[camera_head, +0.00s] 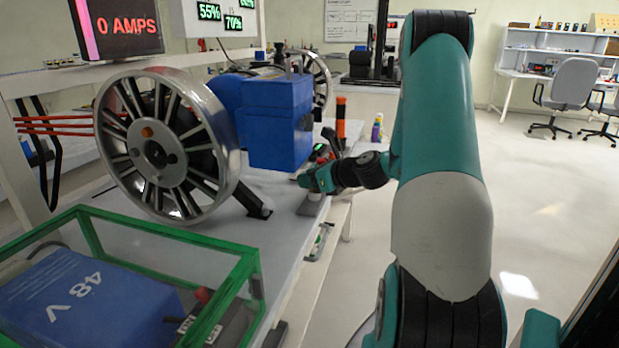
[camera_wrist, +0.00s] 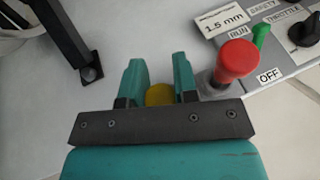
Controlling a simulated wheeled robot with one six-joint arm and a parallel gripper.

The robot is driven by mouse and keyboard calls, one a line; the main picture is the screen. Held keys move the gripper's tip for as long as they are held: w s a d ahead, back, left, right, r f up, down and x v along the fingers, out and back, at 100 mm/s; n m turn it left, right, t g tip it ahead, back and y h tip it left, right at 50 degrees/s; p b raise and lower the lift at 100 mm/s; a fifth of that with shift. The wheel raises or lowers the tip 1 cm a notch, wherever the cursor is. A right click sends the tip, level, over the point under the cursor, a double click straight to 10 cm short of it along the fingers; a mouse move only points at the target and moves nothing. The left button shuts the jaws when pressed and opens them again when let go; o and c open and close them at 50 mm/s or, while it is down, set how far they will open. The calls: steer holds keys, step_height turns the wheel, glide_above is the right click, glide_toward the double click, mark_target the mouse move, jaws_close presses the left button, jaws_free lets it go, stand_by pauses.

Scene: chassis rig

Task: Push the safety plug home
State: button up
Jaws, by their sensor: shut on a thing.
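In the wrist view my gripper (camera_wrist: 157,64) has its two teal fingers closed on a yellow thing (camera_wrist: 160,95), mostly hidden low between them. I cannot tell whether this is the safety plug. To its right is a control panel (camera_wrist: 292,58) with SAFETY, THROTTLE, RUN and OFF labels. A red knob (camera_wrist: 237,62) stands up on the panel, just right of the right finger and apart from it. A green piece (camera_wrist: 261,36) stands behind the knob, near the SAFETY label. In the head view my gripper (camera_head: 308,181) is at the bench's right edge, low beside the panel.
A white 1.5 mm tag (camera_wrist: 222,18) lies by the panel. A black bracket foot (camera_wrist: 90,73) stands on the bench left of my fingers. In the head view are a spoked wheel (camera_head: 222,130), a blue box (camera_head: 278,125) and a green-framed battery case (camera_head: 160,232). A display reads 0 AMPS.

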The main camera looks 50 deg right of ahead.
steer(key=o, duration=1)
steer(key=shift+s, duration=0.1)
steer(key=p+v, duration=0.2)
steer(key=v, duration=1.5)
steer(key=shift+s+r, duration=0.1)
